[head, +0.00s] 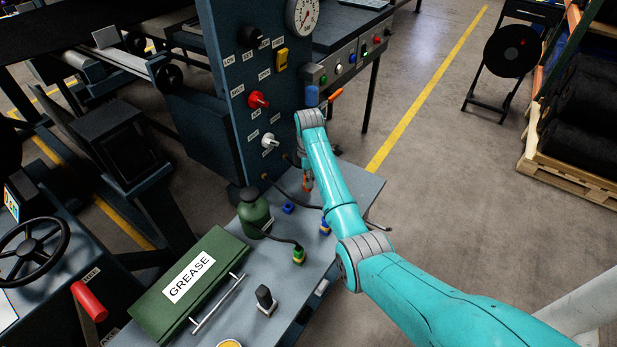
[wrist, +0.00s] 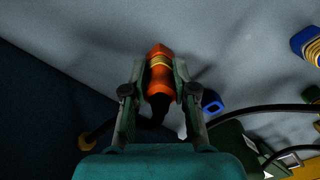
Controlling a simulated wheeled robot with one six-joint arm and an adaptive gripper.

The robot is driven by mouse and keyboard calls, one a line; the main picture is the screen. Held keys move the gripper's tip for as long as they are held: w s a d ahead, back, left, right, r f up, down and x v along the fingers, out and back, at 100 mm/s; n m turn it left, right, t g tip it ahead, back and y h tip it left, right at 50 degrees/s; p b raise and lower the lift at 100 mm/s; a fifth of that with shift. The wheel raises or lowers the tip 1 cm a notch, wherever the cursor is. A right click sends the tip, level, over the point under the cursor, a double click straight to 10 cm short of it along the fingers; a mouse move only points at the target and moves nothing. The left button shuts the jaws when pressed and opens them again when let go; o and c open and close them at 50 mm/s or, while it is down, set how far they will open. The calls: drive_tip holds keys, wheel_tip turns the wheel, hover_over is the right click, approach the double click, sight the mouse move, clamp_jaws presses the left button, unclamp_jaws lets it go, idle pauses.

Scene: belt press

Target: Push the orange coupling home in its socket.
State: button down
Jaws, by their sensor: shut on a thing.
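The orange coupling (wrist: 160,82) is between the two fingers of my gripper (wrist: 158,92) in the wrist view, with a yellow ring near its far end and a black hose at its near end. My gripper is shut on it. In the head view my gripper (head: 307,176) points down over the grey bench top, and the orange coupling (head: 307,187) shows small below it. I cannot make out an orange socket apart from the coupling. Whether the coupling is in a socket, and how deep, cannot be told.
An open blue fitting (head: 288,208) is close by; blue (head: 325,227) and green (head: 298,256) fittings carry hoses. A green bottle (head: 254,212) and grease box (head: 190,283) stand left. The control panel (head: 243,100) rises behind. A black hose crosses the bench.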

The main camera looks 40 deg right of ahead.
drive_tip(key=c, duration=0.8)
unclamp_jaws()
drive_tip(key=shift+c, duration=0.2)
drive_tip(key=shift+r, duration=3.55)
